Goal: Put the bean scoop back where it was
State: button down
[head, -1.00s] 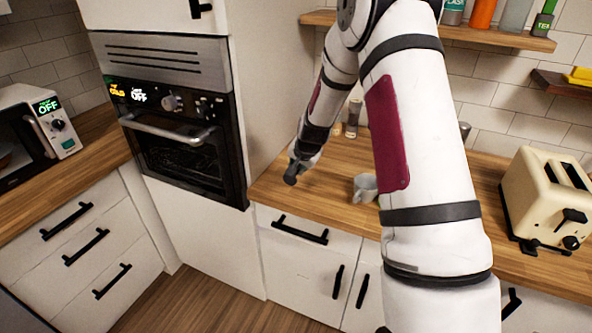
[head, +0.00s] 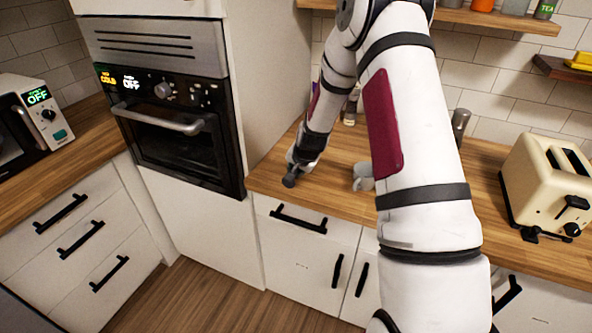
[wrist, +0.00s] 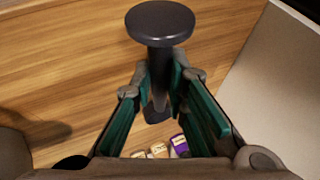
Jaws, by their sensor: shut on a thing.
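My gripper (wrist: 161,85) is shut on a dark grey thing (wrist: 160,22) with a round, flat-looking head on a narrow stem. The stem runs between the teal finger pads. The head stands clear of the fingers. I cannot tell from its shape whether this is the bean scoop; no other scoop shows. In the head view my gripper (head: 297,172) and the dark end of the held thing (head: 289,181) are over the left front part of the wooden counter (head: 335,200), near the tall oven cabinet. Any gap to the counter is unclear.
A grey mug (head: 361,178), partly behind my arm, stands right of the gripper. A glass jar (head: 350,108) and a metal cylinder (head: 460,121) stand farther back. The toaster (head: 545,180) is at right. Small packets, one purple (wrist: 180,144), show below the fingers.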

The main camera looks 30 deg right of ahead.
jog(key=shift+f, duration=0.65)
jog(key=c, duration=1.5)
grip_release()
jog(key=s+a+r+n, duration=0.2)
jog(key=s+a+r, duration=0.3)
jog(key=r, duration=0.4)
jog(key=s+a+r+n, duration=0.2)
jog(key=s+a+r, duration=0.1)
jog(key=s+r, duration=0.5)
jog(key=s+a+r+n, duration=0.2)
jog(key=s+a+r, duration=0.25)
jog(key=r, duration=0.55)
jog(key=s+a+r+n, duration=0.1)
jog(key=s+r, duration=0.1)
jog(key=s, duration=0.4)
jog(key=s+a+r+n, duration=0.2)
jog(key=s, duration=0.4)
jog(key=s+a+r+n+y, duration=0.1)
jog(key=s+r+n, duration=0.1)
jog(key=s, duration=0.4)
jog(key=shift+s+a+g, duration=0.25)
jog(key=shift+s+g, duration=0.05)
